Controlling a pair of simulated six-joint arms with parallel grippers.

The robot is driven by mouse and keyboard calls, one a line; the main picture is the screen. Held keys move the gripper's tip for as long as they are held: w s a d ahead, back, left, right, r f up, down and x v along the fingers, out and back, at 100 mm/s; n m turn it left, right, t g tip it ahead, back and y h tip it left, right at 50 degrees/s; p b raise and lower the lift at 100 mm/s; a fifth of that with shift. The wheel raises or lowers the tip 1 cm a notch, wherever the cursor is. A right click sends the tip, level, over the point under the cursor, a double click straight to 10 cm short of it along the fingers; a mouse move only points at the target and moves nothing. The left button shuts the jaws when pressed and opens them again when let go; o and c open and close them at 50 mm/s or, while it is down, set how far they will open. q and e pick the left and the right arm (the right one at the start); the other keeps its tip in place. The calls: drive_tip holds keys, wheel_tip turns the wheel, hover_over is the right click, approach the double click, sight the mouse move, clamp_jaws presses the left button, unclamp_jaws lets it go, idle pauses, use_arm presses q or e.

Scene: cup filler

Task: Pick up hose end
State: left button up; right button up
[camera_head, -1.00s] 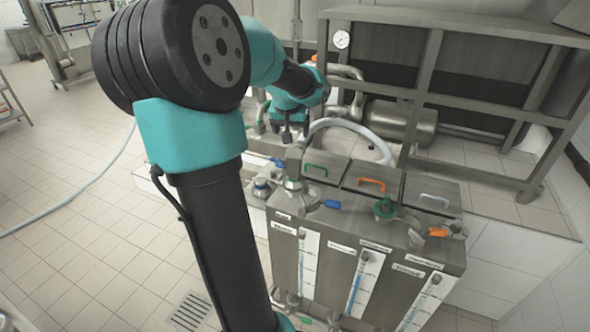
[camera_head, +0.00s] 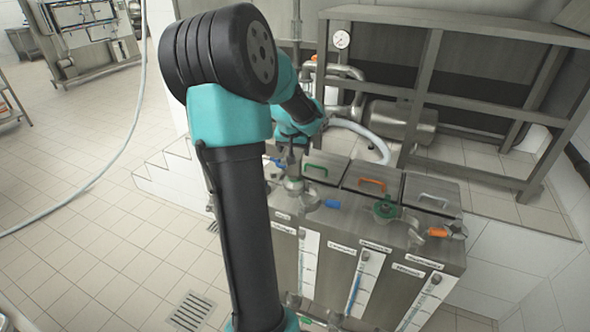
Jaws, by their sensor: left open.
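A white hose (camera_head: 362,132) curves behind the tanks, from beside my left wrist down to the right. Its left end is hidden behind my left wrist, and its right end drops out of sight behind the tank lids. My left gripper (camera_head: 290,162) is open, small and dark, pointing down above the left side of the tank unit, just left of the green-handled lid. I cannot tell whether it touches anything. My right gripper is not in view.
The steel tank unit (camera_head: 340,237) has lids with green, orange and white handles, and valves on top. A steel frame (camera_head: 430,60) stands behind with a pipe and cylinder (camera_head: 400,122).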

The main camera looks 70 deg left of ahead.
sight(295, 151)
use_arm(q)
drive_tip(key=shift+a+x, duration=0.2)
drive_tip(key=shift+x, duration=2.35)
drive_tip(key=shift+w+r, duration=0.1)
drive_tip(key=shift+w, duration=0.05)
clamp_jaws()
drive_tip(key=shift+a, duration=0.1)
